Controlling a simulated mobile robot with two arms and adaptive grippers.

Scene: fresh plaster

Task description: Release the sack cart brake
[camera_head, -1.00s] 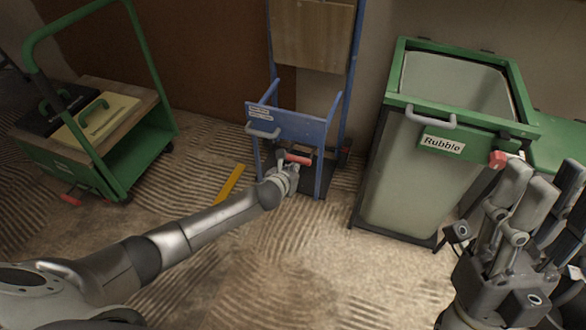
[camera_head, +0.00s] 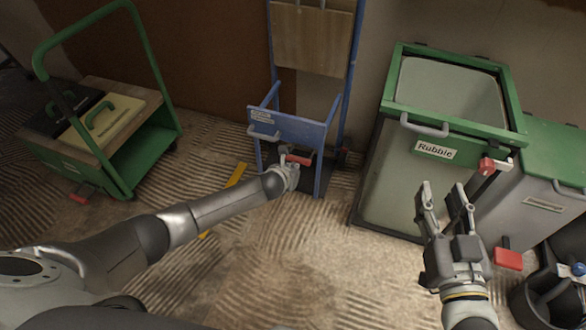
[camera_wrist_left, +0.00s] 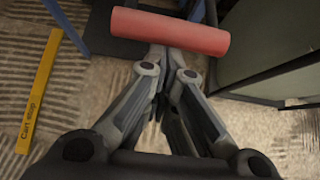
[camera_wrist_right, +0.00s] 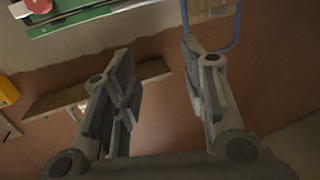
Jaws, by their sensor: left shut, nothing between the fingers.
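The blue sack cart (camera_head: 288,127) stands against the wall in the middle of the head view. Its red brake bar (camera_head: 299,159) is low on its front; it spans the top of the left wrist view (camera_wrist_left: 170,30) as a red cylinder. My left gripper (camera_head: 290,168) is shut and empty, its fingertips (camera_wrist_left: 168,52) right at the bar's near side. I cannot tell whether they touch it. My right gripper (camera_head: 444,190) is open and empty in front of the Rubble bin, far right of the cart; its spread fingers show in the right wrist view (camera_wrist_right: 157,55).
A green platform trolley (camera_head: 146,160) with a red pedal (camera_head: 80,197) stands left. The green-rimmed Rubble bin (camera_head: 388,185) with a red latch (camera_head: 487,166) stands right, beside a grey bin (camera_head: 510,205) with a red pedal (camera_head: 508,259). A yellow "Cart stop" strip (camera_wrist_left: 36,95) lies on the floor.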

